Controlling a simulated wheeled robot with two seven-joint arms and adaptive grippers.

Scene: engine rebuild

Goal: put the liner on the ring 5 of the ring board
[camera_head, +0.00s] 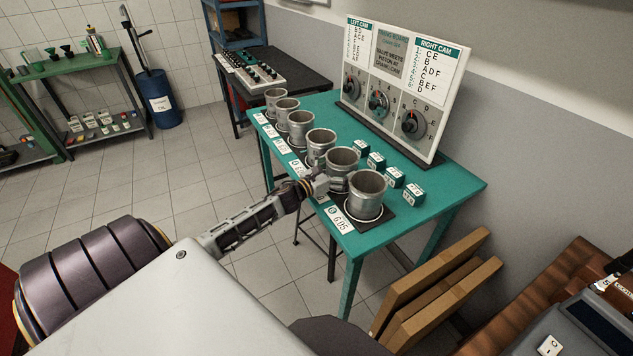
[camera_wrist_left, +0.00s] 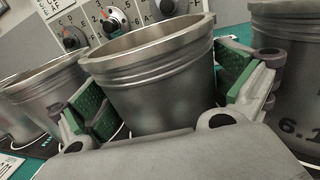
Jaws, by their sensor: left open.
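Several grey metal liners stand in a row on a dark board on the teal table. My left gripper (camera_head: 326,184) is at the liner second from the near end (camera_head: 343,160). In the left wrist view this liner (camera_wrist_left: 160,90) stands between the green finger pads, one on each side. The left gripper is open; whether a pad touches the wall I cannot tell. The ring under this liner is mostly hidden. The nearest liner (camera_head: 367,190) stands on a pale ring beside it, and its number is partly readable in the wrist view. My right gripper is out of view.
Small teal-and-white blocks (camera_head: 394,176) lie behind the liners. White number cards (camera_head: 339,219) line the front edge. A white timing board (camera_head: 400,85) with dials stands at the table's back. Neighbouring liners leave little room beside the fingers. The table's right end (camera_head: 440,190) is clear.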

